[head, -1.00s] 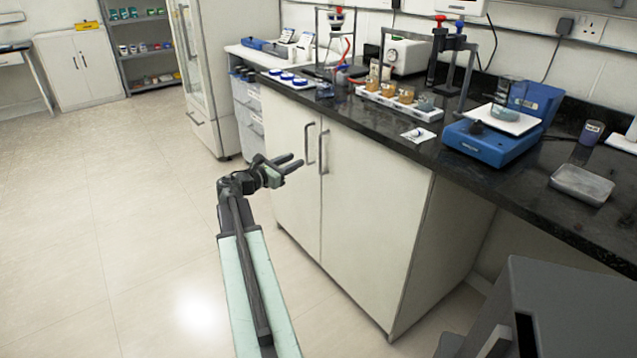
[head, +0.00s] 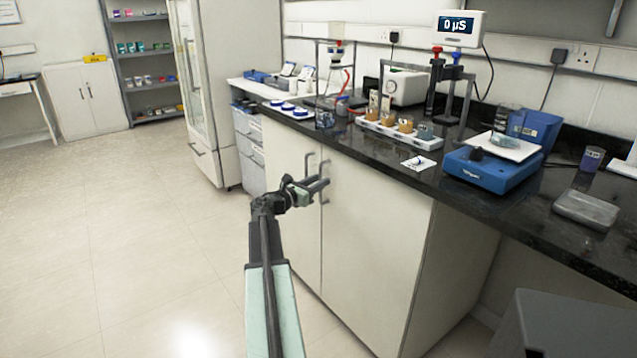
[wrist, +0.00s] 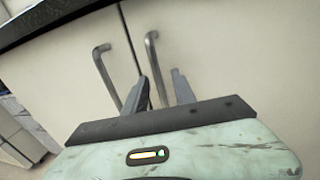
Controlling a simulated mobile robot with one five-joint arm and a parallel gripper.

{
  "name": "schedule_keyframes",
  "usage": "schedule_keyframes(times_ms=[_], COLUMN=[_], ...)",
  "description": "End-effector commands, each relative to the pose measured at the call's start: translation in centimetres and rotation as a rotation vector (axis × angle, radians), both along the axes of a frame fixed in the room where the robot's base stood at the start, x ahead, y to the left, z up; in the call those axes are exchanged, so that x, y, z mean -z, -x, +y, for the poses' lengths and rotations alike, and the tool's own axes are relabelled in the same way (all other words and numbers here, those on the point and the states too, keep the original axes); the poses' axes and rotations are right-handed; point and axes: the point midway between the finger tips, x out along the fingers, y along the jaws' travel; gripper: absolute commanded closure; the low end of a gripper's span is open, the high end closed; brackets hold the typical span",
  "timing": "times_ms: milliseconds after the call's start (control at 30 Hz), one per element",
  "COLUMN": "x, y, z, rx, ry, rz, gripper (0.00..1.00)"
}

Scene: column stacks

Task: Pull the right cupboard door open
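The cupboard's right door (head: 375,235) is cream-coloured and looks shut, level with the left door (head: 291,145). Its upright metal handle (head: 325,172) is near the seam between the doors and also shows in the wrist view (wrist: 155,60). My gripper (head: 320,184) is in front of the doors at the height of the handles. In the wrist view its two fingers (wrist: 162,82) are apart, with the right handle's bar appearing between them. I cannot tell whether either finger touches it. The left door's handle (wrist: 104,72) is outside the fingers, to the left.
The black worktop (head: 400,168) overhangs the doors and holds a blue balance (head: 490,172) and a rack of jars (head: 395,128). A grey box-shaped object (head: 565,325) stands at lower right. The floor (head: 130,240) left of the cupboard is clear.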

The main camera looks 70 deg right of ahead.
Motion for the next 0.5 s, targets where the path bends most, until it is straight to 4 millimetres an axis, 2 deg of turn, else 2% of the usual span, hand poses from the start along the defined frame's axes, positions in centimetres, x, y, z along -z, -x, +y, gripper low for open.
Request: schedule_keyframes(times_ms=[100,200,233,500], x=[0.01,0.01,0.01,0.02], y=[0.01,0.02,0.03,0.12], z=[0.03,0.04,0.04,0.05], rx=[0.0,0.001,0.001,0.003], ry=[0.0,0.0,0.0,0.0], rz=[0.0,0.0,0.0,0.0], gripper=[0.68,0.96,1.0,1.0])
